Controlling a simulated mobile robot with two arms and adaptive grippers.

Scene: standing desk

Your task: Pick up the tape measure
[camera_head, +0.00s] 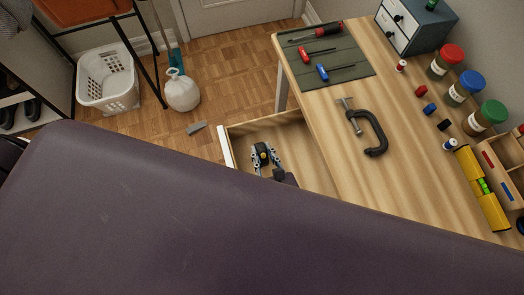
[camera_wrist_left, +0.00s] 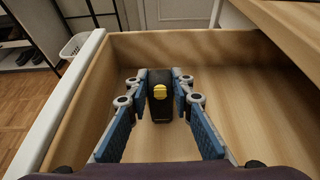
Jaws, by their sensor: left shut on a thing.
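The tape measure (camera_head: 261,153) is black with a yellow button and is inside the open wooden drawer (camera_head: 312,160). In the left wrist view the tape measure (camera_wrist_left: 160,105) stands upright between the blue pads of my left gripper (camera_wrist_left: 160,88). The left gripper is shut on it, with a pad against each side. In the head view my left gripper (camera_head: 265,158) reaches down into the drawer. Whether the tape measure still touches the drawer floor is hard to tell. My right gripper is not in view.
Drawer walls surround the gripper, and the desk top (camera_head: 345,190) overhangs to the right. On it are a black clamp (camera_head: 375,135), a tool mat (camera_head: 345,55), lidded jars and a yellow level (camera_head: 483,190). A large dark surface hides the lower head view.

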